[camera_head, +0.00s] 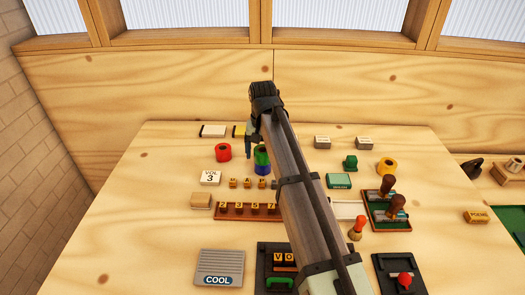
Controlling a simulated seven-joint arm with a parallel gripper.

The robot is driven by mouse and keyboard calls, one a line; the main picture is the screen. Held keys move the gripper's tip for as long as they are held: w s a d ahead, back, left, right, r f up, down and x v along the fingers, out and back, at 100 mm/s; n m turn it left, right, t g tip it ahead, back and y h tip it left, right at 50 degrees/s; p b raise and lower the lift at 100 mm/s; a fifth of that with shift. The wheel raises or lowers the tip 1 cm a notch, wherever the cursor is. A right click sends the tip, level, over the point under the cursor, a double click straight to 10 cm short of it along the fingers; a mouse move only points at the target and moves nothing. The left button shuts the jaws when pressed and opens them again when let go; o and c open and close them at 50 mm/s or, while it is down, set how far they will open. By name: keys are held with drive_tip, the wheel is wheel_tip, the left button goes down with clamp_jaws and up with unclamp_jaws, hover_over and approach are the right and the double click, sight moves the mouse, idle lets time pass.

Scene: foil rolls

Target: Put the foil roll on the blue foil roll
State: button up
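A blue foil roll (262,169) stands on the wooden table, partly hidden by my arm. A green foil roll (261,158) shows directly above it and appears to rest on it, also partly covered by the arm. My gripper (249,150) points down at the left side of the green roll. Its fingers are small and partly hidden, so I cannot tell whether they are open or shut, or whether they touch the green roll. A red foil roll (223,152) stands to the left, and a yellow foil roll (387,166) stands to the right.
Small lettered blocks (233,183) and a brown numbered rack (232,210) lie in front of the rolls. Stamps in a green-lined tray (388,224) stand at right. The table's left front (130,240) is clear.

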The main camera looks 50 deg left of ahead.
sight(263, 149)
wheel_tip(263, 149, up, 12)
drive_tip(key=shift+r, duration=0.15)
idle(0.7)
idle(0.5)
